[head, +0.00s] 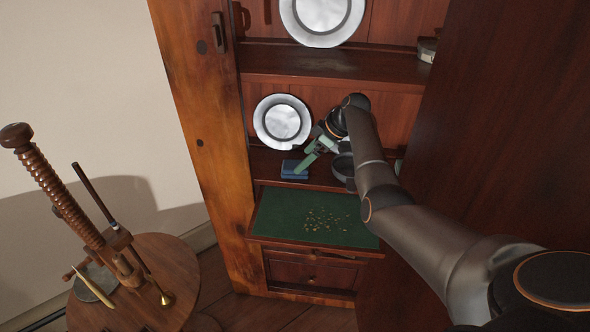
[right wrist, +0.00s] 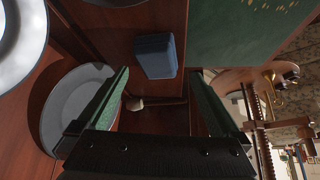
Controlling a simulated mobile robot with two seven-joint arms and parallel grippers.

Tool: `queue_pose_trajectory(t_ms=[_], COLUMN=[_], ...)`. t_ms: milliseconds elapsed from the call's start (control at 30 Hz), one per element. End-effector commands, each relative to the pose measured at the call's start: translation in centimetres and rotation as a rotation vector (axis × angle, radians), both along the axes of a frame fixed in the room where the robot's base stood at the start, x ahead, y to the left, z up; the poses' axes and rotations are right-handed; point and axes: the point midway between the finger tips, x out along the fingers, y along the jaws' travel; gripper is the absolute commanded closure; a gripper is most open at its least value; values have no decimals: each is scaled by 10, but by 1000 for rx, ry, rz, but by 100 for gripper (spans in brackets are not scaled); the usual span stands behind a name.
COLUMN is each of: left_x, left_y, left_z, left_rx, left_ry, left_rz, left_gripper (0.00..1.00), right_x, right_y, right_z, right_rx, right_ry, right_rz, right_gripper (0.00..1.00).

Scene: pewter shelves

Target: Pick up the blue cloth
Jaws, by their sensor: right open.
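The blue cloth (head: 294,170) is a small folded block on the cabinet's lower shelf, near its left side. It also shows in the right wrist view (right wrist: 155,56), beyond the fingertips. My right gripper (head: 306,160) reaches in from the right with its green fingers just above and beside the cloth. In the right wrist view its two fingers (right wrist: 160,88) are spread apart with nothing held between them. The cloth lies ahead of the gap, apart from the palm. My left gripper is not in view.
A pewter plate (head: 282,121) leans behind the cloth, and another (head: 322,18) stands on the shelf above. A dark round vessel (head: 343,166) is right of the gripper. A green board (head: 290,214) with small scattered bits lies below. A round wooden table (head: 150,290) stands at left.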

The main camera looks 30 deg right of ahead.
Motion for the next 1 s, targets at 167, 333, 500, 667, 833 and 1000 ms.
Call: queue_pose_trajectory(t_ms=[167, 333, 500, 667, 833, 1000], left_x=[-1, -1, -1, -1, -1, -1], left_y=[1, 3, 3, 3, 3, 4], left_z=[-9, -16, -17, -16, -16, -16], left_rx=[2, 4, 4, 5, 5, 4], left_ry=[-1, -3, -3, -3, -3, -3], left_rz=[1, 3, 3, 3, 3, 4], left_gripper=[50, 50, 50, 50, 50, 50], right_x=[10, 19, 22, 22, 22, 22], right_y=[7, 13, 15, 15, 15, 15], right_z=[-20, -36, -41, -41, -40, -41], right_rx=[3, 1, 0, -1, -1, -1], right_ry=[1, 1, 0, 0, 0, 0], right_rz=[2, 1, 1, 1, 1, 1], right_gripper=[0, 0, 0, 0, 14, 33])
